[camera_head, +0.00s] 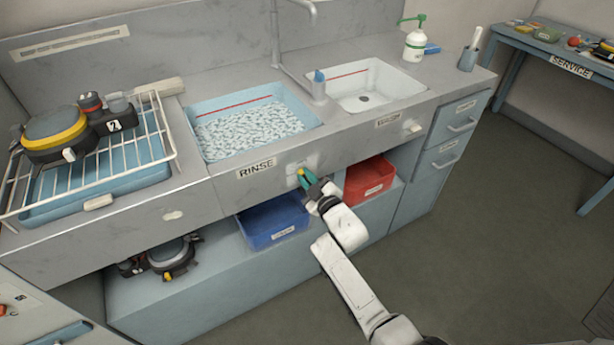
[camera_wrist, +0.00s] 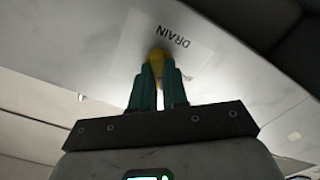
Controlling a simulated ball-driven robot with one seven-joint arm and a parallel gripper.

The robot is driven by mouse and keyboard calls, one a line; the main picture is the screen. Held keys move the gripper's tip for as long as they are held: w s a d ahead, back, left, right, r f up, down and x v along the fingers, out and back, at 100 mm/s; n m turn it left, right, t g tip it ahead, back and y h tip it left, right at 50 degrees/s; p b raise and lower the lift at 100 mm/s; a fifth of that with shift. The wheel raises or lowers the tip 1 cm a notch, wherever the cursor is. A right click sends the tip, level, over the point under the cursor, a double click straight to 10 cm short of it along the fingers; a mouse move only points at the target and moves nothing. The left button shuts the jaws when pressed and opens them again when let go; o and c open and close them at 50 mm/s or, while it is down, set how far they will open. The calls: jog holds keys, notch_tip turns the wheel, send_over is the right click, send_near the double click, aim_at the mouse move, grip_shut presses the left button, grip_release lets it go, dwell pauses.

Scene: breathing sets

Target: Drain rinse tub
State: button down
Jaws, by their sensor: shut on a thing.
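The rinse tub (camera_head: 192,122) is a light blue basin set in the counter, with a red line on its back wall. It holds water with a rippled, pale surface. A RINSE label (camera_head: 256,169) is on the front panel below it. My gripper (camera_head: 302,174) is at the front panel, right of that label. In the wrist view its green fingers (camera_wrist: 158,85) are shut on a yellow drain knob (camera_wrist: 157,56), beside a plate marked DRAIN (camera_wrist: 173,36). The fingers hide part of the knob.
A second, white basin (camera_head: 405,82) stands right of the tub, with the tap (camera_head: 276,40) between them. A wire rack (camera_head: 160,135) with breathing gear is at left. Blue (camera_head: 272,222) and red (camera_head: 370,180) bins sit below the counter. Floor at right is clear.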

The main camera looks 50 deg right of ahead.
jog(key=shift+m+p, duration=0.35)
jog(key=shift+m, duration=0.95)
jog(key=c, duration=1.1)
grip_release()
jog(key=shift+c, duration=0.2)
jog(key=v, duration=1)
jog(key=shift+s+p, duration=0.3)
jog(key=shift+s, duration=0.1)
jog(key=shift+a, duration=0.1)
